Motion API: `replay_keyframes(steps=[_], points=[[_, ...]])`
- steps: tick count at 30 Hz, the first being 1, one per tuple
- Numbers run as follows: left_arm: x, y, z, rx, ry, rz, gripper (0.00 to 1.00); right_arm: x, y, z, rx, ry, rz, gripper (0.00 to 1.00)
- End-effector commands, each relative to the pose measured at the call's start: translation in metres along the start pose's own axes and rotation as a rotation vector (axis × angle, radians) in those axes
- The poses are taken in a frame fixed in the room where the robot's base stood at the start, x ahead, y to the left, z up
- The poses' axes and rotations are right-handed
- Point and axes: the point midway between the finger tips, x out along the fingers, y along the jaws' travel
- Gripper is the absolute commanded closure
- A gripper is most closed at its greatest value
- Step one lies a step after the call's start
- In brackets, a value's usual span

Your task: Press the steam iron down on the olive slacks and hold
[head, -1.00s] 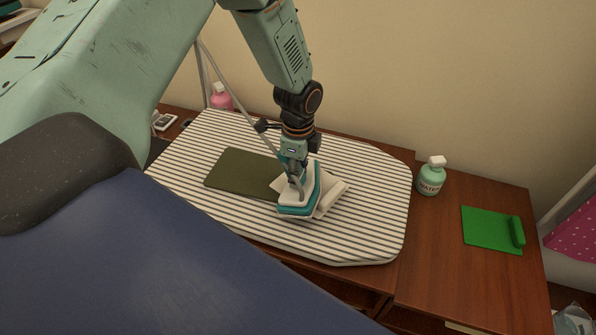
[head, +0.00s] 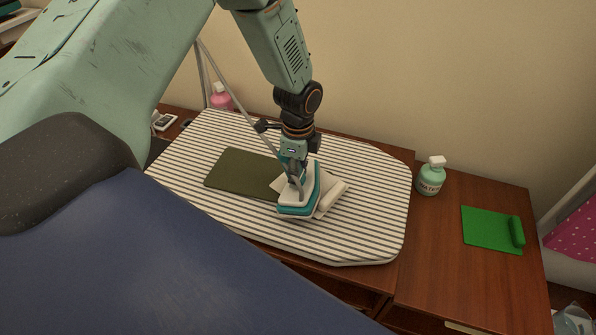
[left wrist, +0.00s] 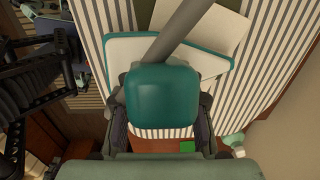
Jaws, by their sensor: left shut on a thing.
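The olive slacks (head: 238,172) lie folded flat on the striped ironing board (head: 375,205). The steam iron (head: 299,205), white and teal, is to the right of them in the head view, over a cream cloth or pad (head: 331,197). My left gripper (head: 295,180) is shut on the iron from above. The left wrist view shows the iron's teal part (left wrist: 162,97) between the fingers and its white body (left wrist: 118,55) beyond. I cannot tell whether the sole touches the cream piece.
A green water bottle (head: 431,177) and a green mat (head: 489,231) with a roll on it are on the wooden table (head: 415,275) at right. A pink bottle (head: 221,97) stands behind the board. The board's right part is bare.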

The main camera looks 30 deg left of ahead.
Motion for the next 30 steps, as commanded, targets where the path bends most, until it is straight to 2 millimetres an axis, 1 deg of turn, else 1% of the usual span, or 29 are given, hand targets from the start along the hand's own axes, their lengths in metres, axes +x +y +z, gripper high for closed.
replay_keyframes(steps=[1, 3, 24, 27, 30], points=[[0.001, 0.005, 0.001, -0.001, -0.001, 0.011, 1.00, -0.003, 0.000, 0.000, 0.000, 0.000, 0.000, 0.60], [-0.005, 0.005, 0.001, -0.001, -0.001, 0.011, 1.00, -0.007, 0.000, 0.000, 0.000, 0.000, 0.000, 0.60], [-0.065, 0.000, 0.001, 0.000, -0.001, 0.002, 1.00, -0.057, 0.000, 0.000, 0.000, 0.000, 0.000, 0.60], [-0.070, -0.001, 0.001, 0.000, -0.001, 0.002, 1.00, -0.062, 0.000, 0.000, 0.000, 0.000, 0.000, 0.60], [-0.070, -0.001, 0.001, 0.000, -0.001, 0.002, 1.00, -0.062, 0.000, 0.000, 0.000, 0.000, 0.000, 0.60]])
